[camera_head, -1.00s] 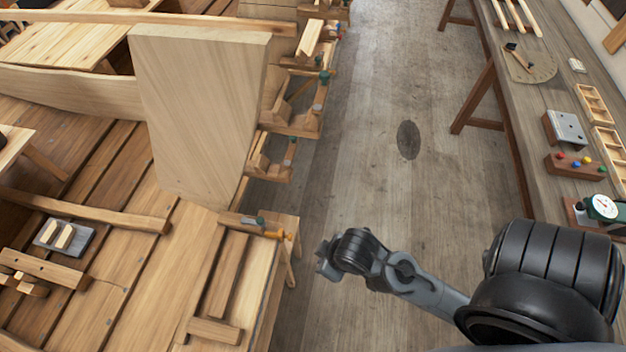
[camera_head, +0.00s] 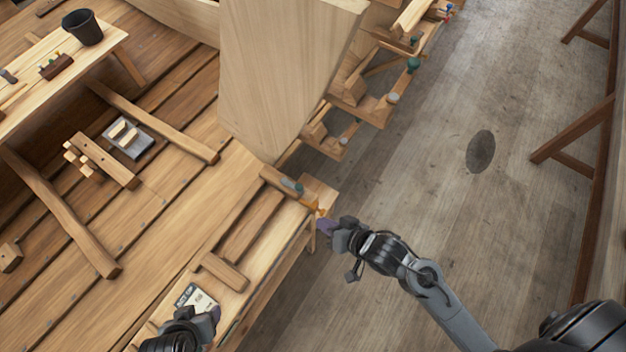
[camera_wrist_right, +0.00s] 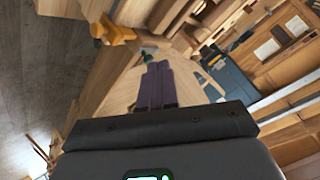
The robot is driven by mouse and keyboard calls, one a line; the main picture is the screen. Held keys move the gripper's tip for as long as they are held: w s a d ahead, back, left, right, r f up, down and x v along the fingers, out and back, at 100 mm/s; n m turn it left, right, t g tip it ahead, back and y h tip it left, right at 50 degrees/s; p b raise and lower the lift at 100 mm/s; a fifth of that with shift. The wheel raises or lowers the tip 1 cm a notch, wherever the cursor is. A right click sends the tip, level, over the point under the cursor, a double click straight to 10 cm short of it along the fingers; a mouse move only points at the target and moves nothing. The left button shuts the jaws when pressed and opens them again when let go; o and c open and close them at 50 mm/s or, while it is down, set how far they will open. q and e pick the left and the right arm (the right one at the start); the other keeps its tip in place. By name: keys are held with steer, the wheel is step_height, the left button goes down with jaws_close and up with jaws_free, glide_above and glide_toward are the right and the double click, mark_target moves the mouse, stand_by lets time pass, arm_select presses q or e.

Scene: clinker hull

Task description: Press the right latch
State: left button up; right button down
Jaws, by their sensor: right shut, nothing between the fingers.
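A wooden block with an orange latch (camera_head: 320,211) at its right end and a green-and-grey fitting (camera_head: 293,187) on top sits at the hull-side bench corner. I take the orange piece as the right latch, but cannot be sure. My right gripper (camera_head: 326,227) is just below and right of it, its purple fingers together and empty. In the right wrist view the fingers (camera_wrist_right: 156,86) point at the wood, with the orange latch (camera_wrist_right: 117,33) at upper left and the green knob (camera_wrist_right: 146,57) just beyond the tips. Contact cannot be told. My left gripper (camera_head: 205,318) is at the bottom, partly cut off.
A tall wooden panel (camera_head: 280,75) stands behind the block. Wooden brackets (camera_head: 362,104) line the hull's edge. The floor (camera_head: 440,190) to the right is open.

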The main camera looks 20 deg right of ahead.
steer(key=a+f+y+b, duration=0.2)
steer(key=a+f+y, duration=0.3)
steer(key=d+f+m+g+y+b, duration=0.2)
steer(key=d+f+g+y+b, duration=0.15)
steer(key=f+y, duration=0.25)
arm_select(q)
step_height(320, 180, down, 10)
steer(key=b, duration=0.4)
steer(key=shift+w+f, duration=0.1)
steer(key=shift+f, duration=0.05)
steer(key=shift+b, duration=0.3)
steer(key=shift+d, duration=0.1)
arm_select(e)
steer(key=w+d+r+n, duration=0.1)
steer(key=w+d+r, duration=0.2)
steer(key=w+d, duration=0.9)
steer(key=shift+w+d+r+n, duration=0.3)
steer(key=shift+w+d, duration=0.1)
steer(key=shift+d, duration=0.65)
arm_select(q)
steer(key=shift+d, duration=0.1)
